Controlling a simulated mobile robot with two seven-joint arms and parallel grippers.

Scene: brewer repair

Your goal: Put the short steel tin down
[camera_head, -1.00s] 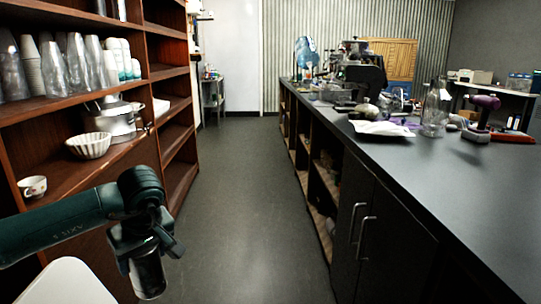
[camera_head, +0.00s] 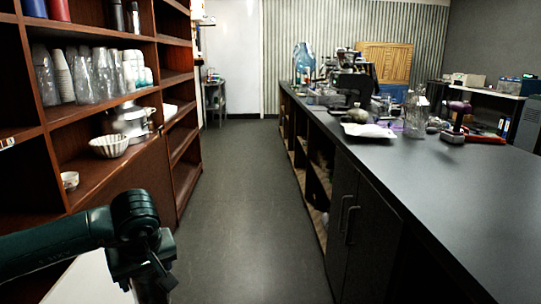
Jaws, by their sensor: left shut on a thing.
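My left gripper (camera_head: 150,274) is at the bottom left, pointing down, and is shut on the short steel tin (camera_head: 150,294). Only a dark sliver of the tin shows below the fingers; the frame's lower edge cuts off the rest. The gripper and tin are in front of the wooden shelf and left of the aisle floor. My right gripper is not in view.
The aisle floor (camera_head: 235,200) is clear.

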